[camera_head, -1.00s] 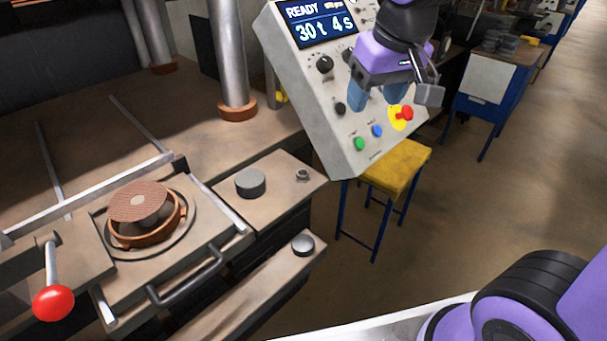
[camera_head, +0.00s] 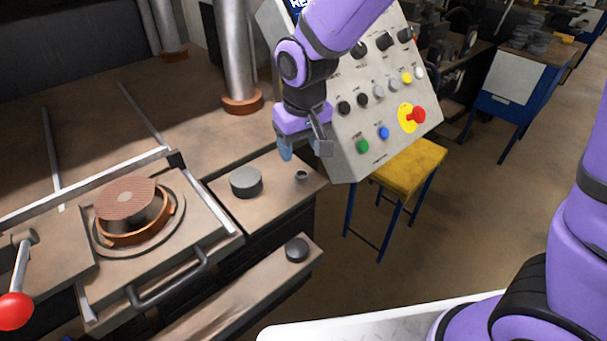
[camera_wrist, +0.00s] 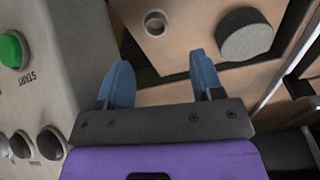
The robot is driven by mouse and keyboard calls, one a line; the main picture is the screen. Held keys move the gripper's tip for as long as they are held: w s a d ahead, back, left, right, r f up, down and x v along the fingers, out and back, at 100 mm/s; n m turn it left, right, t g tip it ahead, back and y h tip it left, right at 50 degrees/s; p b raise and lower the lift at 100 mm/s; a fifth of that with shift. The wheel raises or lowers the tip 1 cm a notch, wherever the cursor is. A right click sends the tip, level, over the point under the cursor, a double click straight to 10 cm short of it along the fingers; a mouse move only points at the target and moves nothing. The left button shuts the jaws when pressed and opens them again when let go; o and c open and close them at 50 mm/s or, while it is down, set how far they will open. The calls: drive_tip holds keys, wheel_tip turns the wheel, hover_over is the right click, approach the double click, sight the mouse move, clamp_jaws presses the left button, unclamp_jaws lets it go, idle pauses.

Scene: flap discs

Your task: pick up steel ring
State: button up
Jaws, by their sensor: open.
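A small steel ring (camera_head: 301,175) lies on the brown metal shelf beside the press. It also shows in the wrist view (camera_wrist: 156,23), upper middle, as a short ring with a dark hole. My gripper (camera_head: 300,150) is above the shelf, a little over and behind the ring in the head view. In the wrist view its two blue fingers (camera_wrist: 160,85) are apart, with nothing between them. The ring lies beyond the fingertips and apart from them.
A grey cylinder (camera_head: 246,181) stands left of the ring. A control panel (camera_head: 350,140) with buttons rises close beside my gripper. A dark round knob (camera_head: 296,249) is on a lower ledge. A disc (camera_head: 126,198) sits in the orange-brown holder (camera_head: 140,236) at left.

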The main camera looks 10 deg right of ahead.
sight(302, 174)
drive_tip(key=shift+w+d+f, duration=0.1)
drive_tip(key=shift+f, duration=1.75)
drive_tip(key=shift+w+d+f, duration=0.1)
drive_tip(key=shift+f, duration=1.7)
drive_tip(key=c, duration=1)
